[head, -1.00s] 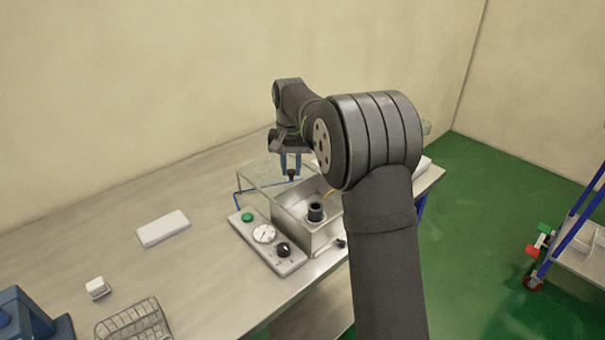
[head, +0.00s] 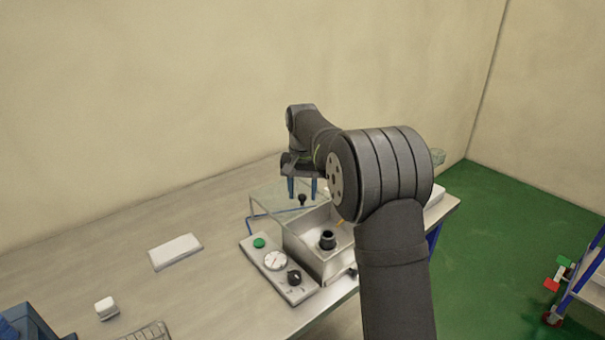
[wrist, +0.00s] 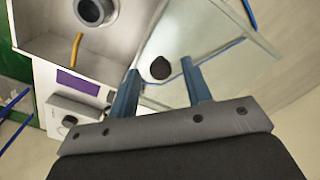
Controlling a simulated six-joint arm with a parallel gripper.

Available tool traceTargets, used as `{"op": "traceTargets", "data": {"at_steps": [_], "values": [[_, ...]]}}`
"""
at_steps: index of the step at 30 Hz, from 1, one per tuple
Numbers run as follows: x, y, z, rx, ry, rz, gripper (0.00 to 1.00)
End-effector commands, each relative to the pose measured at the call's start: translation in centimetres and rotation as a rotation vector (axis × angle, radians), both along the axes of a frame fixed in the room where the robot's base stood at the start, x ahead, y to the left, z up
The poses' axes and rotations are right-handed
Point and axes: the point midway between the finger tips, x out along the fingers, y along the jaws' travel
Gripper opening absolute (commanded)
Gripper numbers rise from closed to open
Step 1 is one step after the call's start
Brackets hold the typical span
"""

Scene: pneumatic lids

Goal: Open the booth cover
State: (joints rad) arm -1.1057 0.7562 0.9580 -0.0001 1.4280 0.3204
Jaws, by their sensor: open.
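The booth is a metal box (head: 306,258) on the table, with a dark round fitting (head: 328,240) inside. Its clear cover (head: 272,204) stands over the box's left and back side and carries a black knob (head: 302,199). The cover (wrist: 215,40) and the knob (wrist: 160,68) also show in the wrist view. My gripper (head: 302,190) is open, its two blue fingers on either side of the knob in the head view. In the wrist view my gripper (wrist: 162,80) has the knob just beyond and between its fingertips; I cannot tell whether they touch it.
A control panel (head: 276,270) with a green button, a gauge and a black dial lies in front of the booth. A white block (head: 175,251) and a small white piece (head: 106,308) lie to the left.

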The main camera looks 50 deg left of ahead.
Motion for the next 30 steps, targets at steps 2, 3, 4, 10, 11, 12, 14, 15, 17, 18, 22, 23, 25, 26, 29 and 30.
{"op": "traceTargets", "data": {"at_steps": [2, 3, 4, 10, 11, 12, 14, 15, 17, 18, 22, 23, 25, 26, 29, 30], "values": [[0.0, 0.1, 1.0, 0.005, -0.002, 0.000, 0.45], [0.0, 0.1, 1.7, 0.004, -0.002, 0.000, 0.45], [0.0, 0.1, 2.2, 0.005, -0.002, 0.000, 0.45], [0.1, 0.1, 7.0, 0.006, -0.003, 0.000, 0.45], [0.0, 0.1, 7.8, 0.006, -0.003, 0.000, 0.45], [0.0, 0.1, 8.8, 0.005, -0.002, 0.000, 0.45], [0.0, 0.1, 10.3, 0.006, -0.003, 0.000, 0.45], [0.0, 0.1, 11.2, 0.005, -0.002, 0.000, 0.45], [0.0, 0.1, 12.5, 0.005, -0.002, 0.000, 0.45], [0.0, 0.1, 13.3, 0.004, -0.003, 0.000, 0.45], [0.0, 0.1, 15.3, 0.004, -0.002, 0.000, 0.45], [0.0, 0.1, 15.6, 0.003, -0.001, 0.000, 0.45], [0.0, 0.1, 16.3, 0.003, -0.001, 0.000, 0.45], [0.0, 0.0, 16.4, 0.002, -0.001, 0.000, 0.45], [0.0, 0.0, 16.9, 0.002, -0.001, 0.000, 0.45], [0.0, 0.0, 17.0, 0.002, -0.001, 0.000, 0.45]]}}
